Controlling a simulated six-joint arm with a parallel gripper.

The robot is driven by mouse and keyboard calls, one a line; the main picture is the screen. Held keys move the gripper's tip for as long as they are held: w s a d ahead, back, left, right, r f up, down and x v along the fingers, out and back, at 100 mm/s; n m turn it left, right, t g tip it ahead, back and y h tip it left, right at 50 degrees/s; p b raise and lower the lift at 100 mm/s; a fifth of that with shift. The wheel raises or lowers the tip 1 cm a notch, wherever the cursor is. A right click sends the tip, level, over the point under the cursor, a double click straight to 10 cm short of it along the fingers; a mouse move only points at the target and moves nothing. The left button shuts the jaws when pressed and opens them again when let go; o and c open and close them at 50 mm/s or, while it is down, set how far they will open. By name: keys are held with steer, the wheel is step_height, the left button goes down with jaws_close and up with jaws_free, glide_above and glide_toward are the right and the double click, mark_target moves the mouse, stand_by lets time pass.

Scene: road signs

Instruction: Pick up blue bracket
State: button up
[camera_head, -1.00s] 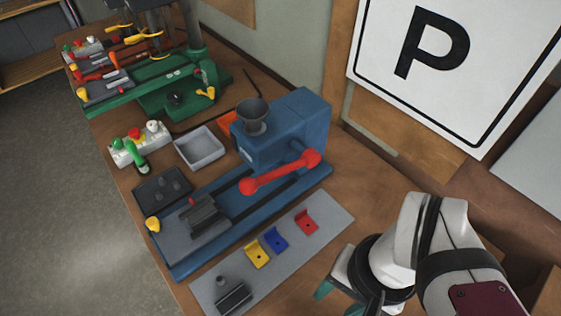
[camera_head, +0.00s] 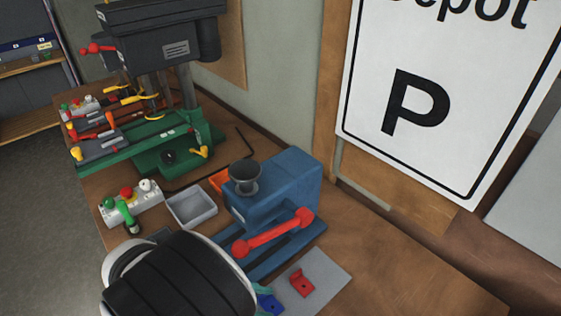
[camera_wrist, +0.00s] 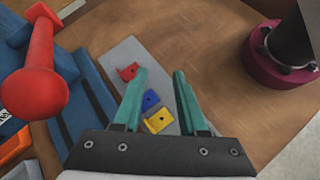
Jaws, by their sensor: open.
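The blue bracket (camera_head: 268,302) shows at the bottom of the head view, partly hidden by my arm. In the wrist view the blue bracket (camera_wrist: 150,100) lies on a grey plate (camera_wrist: 118,52), between a red bracket (camera_wrist: 129,72) and a yellow bracket (camera_wrist: 158,121). My gripper (camera_wrist: 160,72) is open and empty, with its two green fingers pointing over the plate. The blue bracket appears between the fingers, nearer the left one. The gap between fingers and bracket cannot be judged. In the head view my arm hides the yellow bracket.
A blue machine (camera_head: 278,190) with a red handle (camera_head: 272,234) stands right beside the plate; the handle's red knob (camera_wrist: 38,92) looms at left in the wrist view. A grey tray (camera_head: 192,208) and a green drill press (camera_head: 170,150) stand farther back. Bare wooden table lies to the right.

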mark_target(268, 303)
steer(key=a+f+n+t, duration=0.2)
steer(key=a+n, duration=0.1)
steer(key=s+a+f+n+t, duration=0.1)
steer(key=a+f+n+t, duration=0.1)
steer(key=a+n, duration=0.1)
steer(key=a+f+n+t, duration=0.2)
steer(key=a+f, duration=0.1)
steer(key=a, duration=0.1)
steer(key=shift+s+a+n+t, duration=0.15)
steer(key=shift+s+n+t, duration=0.15)
steer(key=shift+n+t, duration=0.1)
steer(key=x, duration=1)
steer(key=f+x, duration=0.1)
steer(key=x, duration=0.4)
steer(key=shift+f, duration=0.2)
jaws_close()
